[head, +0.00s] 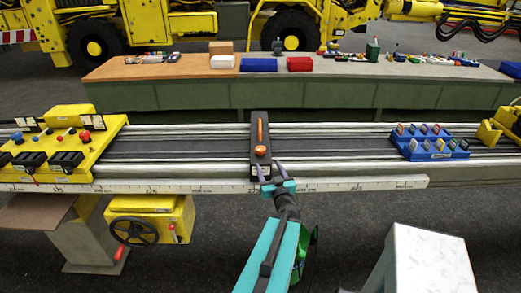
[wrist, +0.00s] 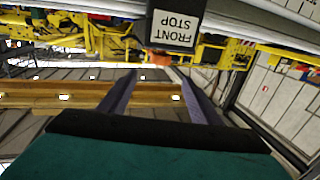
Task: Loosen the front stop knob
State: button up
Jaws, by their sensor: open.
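The front stop (head: 260,123) is a black block set across the rail in the middle of the head view. Its orange front stop knob (head: 260,150) sits on the block near the front edge. In the wrist view the block shows its upside-down white "FRONT STOP" label (wrist: 174,27), and a small orange bit, likely the knob, shows near the right fingertip. My gripper (head: 266,168) is just in front of the block, below the knob in the head view. Its two dark fingers (wrist: 150,76) are apart with nothing visible between them. Whether a finger touches the knob cannot be told.
A yellow control panel (head: 50,150) is at the left of the rail, with a handwheel (head: 134,231) below. A blue switch box (head: 431,147) is on the right. A white ruler edge (head: 350,185) runs along the front. A workbench (head: 330,75) stands behind.

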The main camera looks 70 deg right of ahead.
aim_at(262, 152)
jog(key=shift+w+d, duration=0.1)
jog(key=shift+d, duration=0.05)
jog(key=b+x, duration=0.2)
jog(key=b, duration=0.1)
jog(key=shift+w+d+f+b, duration=0.15)
jog(key=shift+w+d+b, duration=0.05)
jog(key=shift+d+b, duration=0.1)
jog(key=shift+w+b, duration=0.1)
jog(key=shift+b, duration=0.45)
jog(key=d+b, duration=0.1)
jog(key=b, duration=0.4)
jog(key=shift+w+f, duration=0.1)
jog(key=shift+w, duration=0.3)
jog(key=b, duration=0.2)
jog(key=d+b, duration=0.1)
jog(key=b, duration=0.2)
jog(key=shift+w, duration=0.25)
jog(key=shift+w+d+r, duration=0.25)
jog(key=shift+d+r, duration=0.05)
jog(key=shift+d, duration=0.15)
jog(key=shift+x, duration=3.65)
jog(key=shift+f, duration=0.1)
